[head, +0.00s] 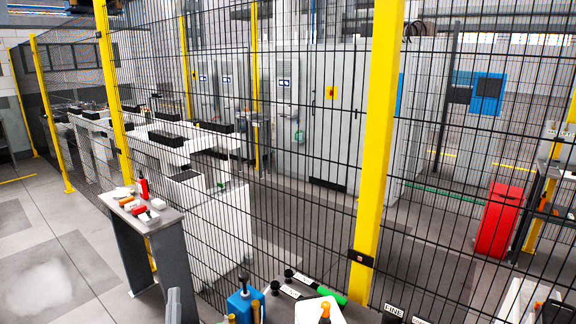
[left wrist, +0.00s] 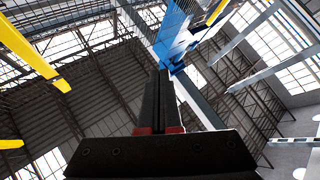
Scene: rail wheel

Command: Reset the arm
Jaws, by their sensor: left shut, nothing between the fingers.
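My left gripper (left wrist: 163,76) shows in the left wrist view, its two dark fingers pressed together with nothing between them. It points up toward the roof, and red parts show at the finger bases. In the head view, a grey upright piece at the bottom edge, left of centre, may be part of my left arm; it is too cropped to be sure. My right gripper is in neither view.
A yellow-posted mesh fence (head: 375,150) stands ahead. A small table (head: 120,208) with bottles and small items is at left. A red bin (head: 499,222) stands at right. Floor (head: 60,255) at left is clear.

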